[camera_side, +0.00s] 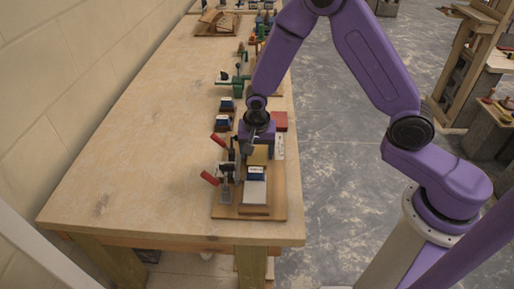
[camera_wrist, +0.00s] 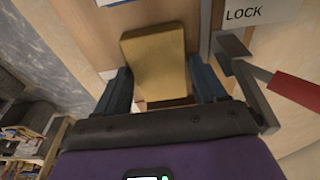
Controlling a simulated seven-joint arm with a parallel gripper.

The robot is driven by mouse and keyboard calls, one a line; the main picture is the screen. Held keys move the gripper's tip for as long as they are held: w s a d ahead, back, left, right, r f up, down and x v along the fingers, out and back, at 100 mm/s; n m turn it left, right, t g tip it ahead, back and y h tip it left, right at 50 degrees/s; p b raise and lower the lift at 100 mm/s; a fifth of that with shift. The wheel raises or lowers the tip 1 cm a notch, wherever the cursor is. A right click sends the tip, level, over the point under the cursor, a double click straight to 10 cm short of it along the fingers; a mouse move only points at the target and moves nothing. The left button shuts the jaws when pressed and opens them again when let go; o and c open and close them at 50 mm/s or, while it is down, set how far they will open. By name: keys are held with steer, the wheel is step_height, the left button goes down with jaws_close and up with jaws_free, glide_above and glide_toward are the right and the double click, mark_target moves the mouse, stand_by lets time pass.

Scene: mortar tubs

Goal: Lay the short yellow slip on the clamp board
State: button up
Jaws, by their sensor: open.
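The yellow slip (camera_side: 259,154) is a small flat yellow block at the far end of the clamp board (camera_side: 228,211) in the side view. In the wrist view the slip (camera_wrist: 154,60) lies between the two dark fingers of my gripper (camera_wrist: 162,78), with a narrow gap on each side. My gripper (camera_side: 257,147) is open and low over the board's far end. The slip's underside is hidden, so I cannot tell what it rests on. The clamp board is wooden and carries a pale block with a blue-and-white label (camera_side: 256,173).
Clamps with red handles (camera_side: 209,178) stand along the board's left side; one red handle (camera_wrist: 296,91) shows close to my gripper in the wrist view. A LOCK label (camera_wrist: 243,14) is beside it. A red block (camera_side: 280,121) and other fixtures lie beyond. The table's left side is clear.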

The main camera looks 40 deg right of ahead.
mark_target(257, 159)
step_height(257, 159, up, 12)
steer(key=s+a, duration=0.1)
steer(key=shift+s+a, duration=0.15)
stand_by(0.4)
steer(key=s+d+r+n, duration=0.2)
steer(key=s+n, duration=0.5)
steer(key=s, duration=0.2)
steer(key=s+d+r+n+y, duration=0.1)
steer(key=s+d+n, duration=0.1)
steer(key=s+n, duration=0.5)
steer(key=s+d+r+n+g, duration=0.1)
steer(key=s+d+r+n, duration=0.1)
steer(key=s+n, duration=0.5)
steer(key=s, duration=0.4)
steer(key=shift+s+d+r+n+y, duration=0.25)
steer(key=shift+s+r+n+y, duration=0.05)
steer(key=shift+s, duration=0.1)
